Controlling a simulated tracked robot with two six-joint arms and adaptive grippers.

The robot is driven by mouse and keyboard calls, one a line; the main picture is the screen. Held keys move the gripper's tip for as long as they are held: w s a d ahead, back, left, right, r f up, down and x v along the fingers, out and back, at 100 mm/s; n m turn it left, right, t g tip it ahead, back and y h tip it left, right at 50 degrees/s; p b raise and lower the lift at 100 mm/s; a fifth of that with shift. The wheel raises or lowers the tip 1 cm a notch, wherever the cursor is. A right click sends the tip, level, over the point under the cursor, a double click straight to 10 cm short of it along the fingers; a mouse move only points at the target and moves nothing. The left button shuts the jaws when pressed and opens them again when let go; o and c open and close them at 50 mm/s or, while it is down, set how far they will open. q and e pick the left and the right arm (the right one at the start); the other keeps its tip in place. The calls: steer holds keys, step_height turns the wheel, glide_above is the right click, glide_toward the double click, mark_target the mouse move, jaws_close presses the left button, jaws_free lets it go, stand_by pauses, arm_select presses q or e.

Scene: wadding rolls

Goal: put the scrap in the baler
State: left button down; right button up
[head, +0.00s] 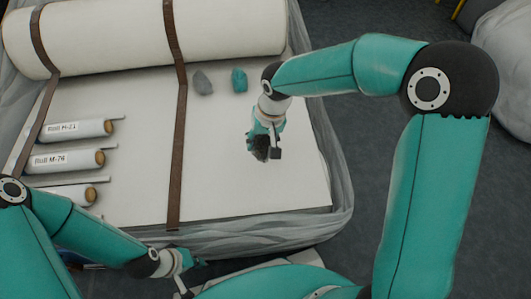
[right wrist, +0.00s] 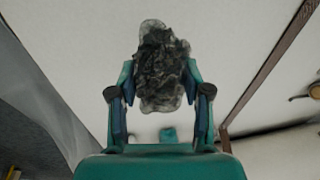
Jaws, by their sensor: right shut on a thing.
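A dark grey crumpled scrap (head: 260,150) is between the fingers of my right gripper (head: 267,138), over the right part of a white surface (head: 240,190). The right wrist view shows the crumpled scrap (right wrist: 162,65) with a finger of the right gripper (right wrist: 160,92) pressed on each side. A grey lump (head: 202,83) and a teal lump (head: 239,80) lie on the white surface near the big roll. My left gripper (head: 184,268) is low near the front edge, small and partly hidden, so its opening is unclear. I cannot identify the baler for certain.
A large white roll (head: 230,28) lies across the back. A brown strap (head: 176,150) runs down the white surface. Several labelled small rolls (head: 70,160) lie at left. Translucent film (head: 335,170) surrounds the surface. A pale wrapped bulk (head: 508,55) stands at far right.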

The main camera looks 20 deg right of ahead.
mark_target(260, 159)
step_height(260, 159, down, 5)
steer(key=shift+f+b, duration=0.15)
steer(key=shift+b, duration=0.8)
steer(key=shift+f, duration=0.1)
steer(key=o, duration=1.1)
steer(key=shift+c, duration=0.2)
